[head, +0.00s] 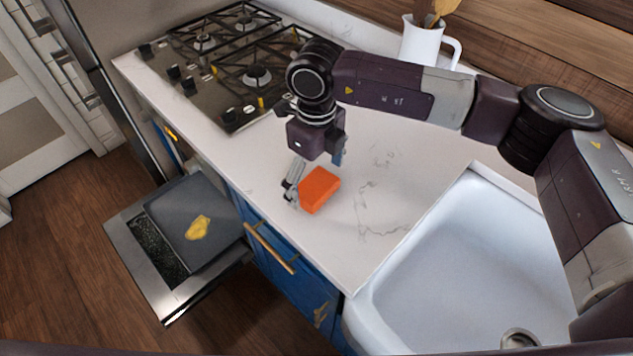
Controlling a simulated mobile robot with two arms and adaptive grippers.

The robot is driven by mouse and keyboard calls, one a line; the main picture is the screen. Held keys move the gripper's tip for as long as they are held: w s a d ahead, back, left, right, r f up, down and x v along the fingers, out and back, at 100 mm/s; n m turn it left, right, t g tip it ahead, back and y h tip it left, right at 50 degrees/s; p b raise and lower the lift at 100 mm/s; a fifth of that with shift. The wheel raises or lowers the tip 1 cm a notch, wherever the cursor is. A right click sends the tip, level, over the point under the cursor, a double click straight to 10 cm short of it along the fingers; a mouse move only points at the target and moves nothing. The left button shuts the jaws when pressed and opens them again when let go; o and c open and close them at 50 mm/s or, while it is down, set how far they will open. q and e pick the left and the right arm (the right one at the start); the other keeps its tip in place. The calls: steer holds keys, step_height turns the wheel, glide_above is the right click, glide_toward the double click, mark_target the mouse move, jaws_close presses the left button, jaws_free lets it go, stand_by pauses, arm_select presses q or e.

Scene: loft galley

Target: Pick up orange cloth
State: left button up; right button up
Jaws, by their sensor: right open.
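The orange cloth (320,190) lies on the pale counter near its front edge, and looks like a thick, block-shaped fold. My right gripper (315,172) is over it, pointing down. Its fingers are apart, one at the left side of the cloth and the other behind its upper right side. I cannot tell whether either finger touches the cloth. My left gripper is not in view.
A white sink (455,265) is to the right, a gas hob (225,65) at the back left. A white jug (422,45) with utensils stands by the wall. Below left, an open oven door (130,250) juts out with a dark tray (175,215) holding a yellow item (198,228).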

mark_target(315, 185)
steer(key=shift+a+f, duration=0.15)
steer(key=c, duration=1.2)
steer(key=shift+o, duration=0.2)
steer(key=shift+r, duration=0.6)
step_height(315, 185, up, 19)
steer(key=b, duration=0.4)
steer(key=o, duration=0.5)
steer(key=shift+f, duration=0.1)
steer(key=c, duration=0.5)
steer(key=shift+o, duration=0.2)
